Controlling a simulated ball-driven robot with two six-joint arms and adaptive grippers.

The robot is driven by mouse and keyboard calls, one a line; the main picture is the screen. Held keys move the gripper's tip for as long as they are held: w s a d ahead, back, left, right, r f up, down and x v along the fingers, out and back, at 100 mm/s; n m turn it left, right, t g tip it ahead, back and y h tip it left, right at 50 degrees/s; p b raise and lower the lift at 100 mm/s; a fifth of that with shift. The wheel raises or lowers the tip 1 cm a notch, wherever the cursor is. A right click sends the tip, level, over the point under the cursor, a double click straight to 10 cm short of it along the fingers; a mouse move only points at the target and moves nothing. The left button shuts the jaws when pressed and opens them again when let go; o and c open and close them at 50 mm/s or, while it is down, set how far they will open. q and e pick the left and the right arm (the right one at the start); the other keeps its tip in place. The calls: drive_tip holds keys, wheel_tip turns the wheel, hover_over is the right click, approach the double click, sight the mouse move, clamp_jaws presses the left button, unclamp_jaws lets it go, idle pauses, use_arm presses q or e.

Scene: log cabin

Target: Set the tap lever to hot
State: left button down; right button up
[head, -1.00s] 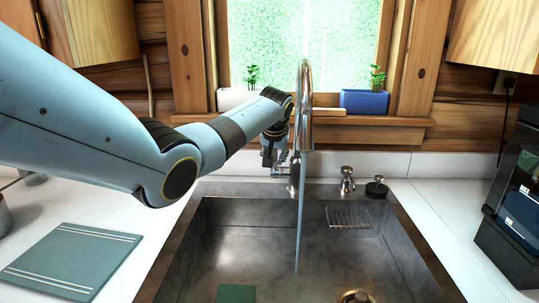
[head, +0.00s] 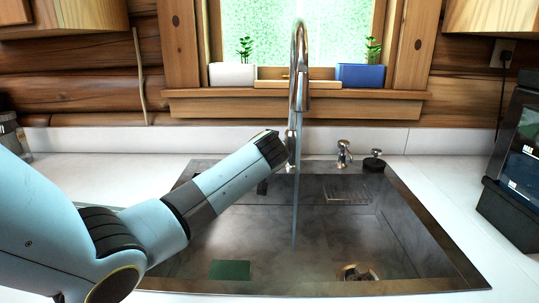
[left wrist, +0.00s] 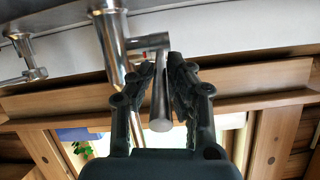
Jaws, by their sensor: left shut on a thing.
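The chrome tap (head: 299,50) stands behind the sink, and a thin stream of water (head: 296,205) falls from its spout. The tap body also shows in the left wrist view (left wrist: 112,45), with the short cylindrical tap lever (left wrist: 161,105) on its side and a small red mark near the joint. My left gripper (left wrist: 160,68) is shut on the lever, one dark finger on each side. In the head view my left arm hides the lever and most of the gripper. My right gripper is not in view.
The steel sink (head: 465,270) holds a green object (head: 230,270) and a drain (head: 357,272). A soap dispenser (head: 344,152) and a dark-topped fitting (head: 374,161) stand right of the tap. White and blue planters (head: 360,75) sit on the sill. A dark appliance (head: 510,190) stands right.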

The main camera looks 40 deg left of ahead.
use_arm(q)
drive_tip(key=shift+f, duration=0.1)
idle(0.3)
drive_tip(key=c, duration=1.3)
unclamp_jaws()
drive_tip(key=shift+w+d, duration=0.1)
drive_tip(key=shift+s+a, duration=0.2)
drive_tip(key=shift+s, duration=0.05)
drive_tip(key=shift+s+d, duration=0.15)
drive_tip(key=shift+d, duration=0.15)
drive_tip(key=v, duration=1.1)
drive_tip(key=shift+s, duration=0.25)
